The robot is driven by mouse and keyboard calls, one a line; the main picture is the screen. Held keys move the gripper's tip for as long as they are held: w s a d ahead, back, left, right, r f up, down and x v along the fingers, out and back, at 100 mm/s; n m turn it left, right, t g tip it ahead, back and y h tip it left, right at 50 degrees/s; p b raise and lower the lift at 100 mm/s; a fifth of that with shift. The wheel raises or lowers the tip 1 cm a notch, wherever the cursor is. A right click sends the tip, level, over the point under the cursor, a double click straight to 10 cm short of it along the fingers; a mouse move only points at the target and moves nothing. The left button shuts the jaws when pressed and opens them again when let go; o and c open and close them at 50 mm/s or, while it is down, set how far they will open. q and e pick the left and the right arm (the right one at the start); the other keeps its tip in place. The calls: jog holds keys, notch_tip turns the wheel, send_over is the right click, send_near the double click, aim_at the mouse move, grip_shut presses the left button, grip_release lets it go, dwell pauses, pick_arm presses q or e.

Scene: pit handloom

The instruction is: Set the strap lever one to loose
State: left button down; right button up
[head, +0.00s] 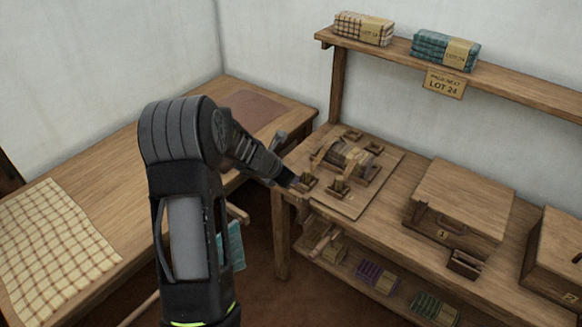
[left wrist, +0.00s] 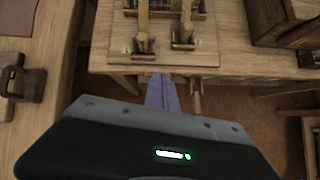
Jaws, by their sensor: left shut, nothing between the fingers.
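A wooden strap press (head: 345,160) stands on a board (head: 352,208) at the left end of the right bench. Small dark lever-like fittings sit around it; the near pair are a left one (head: 305,183) and a right one (head: 339,190). In the left wrist view these appear as a left fitting (left wrist: 143,47) and a right fitting (left wrist: 184,40), each at the foot of a pale strap. I cannot read which is lever one, nor its setting. My left gripper (head: 293,182) is shut and empty, close to the near left fitting; contact is unclear. Its fingers (left wrist: 162,92) point toward the bench edge.
A wooden chest (head: 460,205) stands right of the board, with another box (head: 555,258) beyond. A shelf (head: 500,72) above holds folded cloths. A lower shelf (head: 350,268) holds bundles. The left table (head: 135,170) carries checked cloth (head: 55,245); a gap separates it from the bench.

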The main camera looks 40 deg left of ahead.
pick_arm(q)
notch_tip(320, 180, up, 2)
jog(key=shift+a+r, duration=0.1)
jog(key=shift+r, duration=0.1)
dwell(0.5)
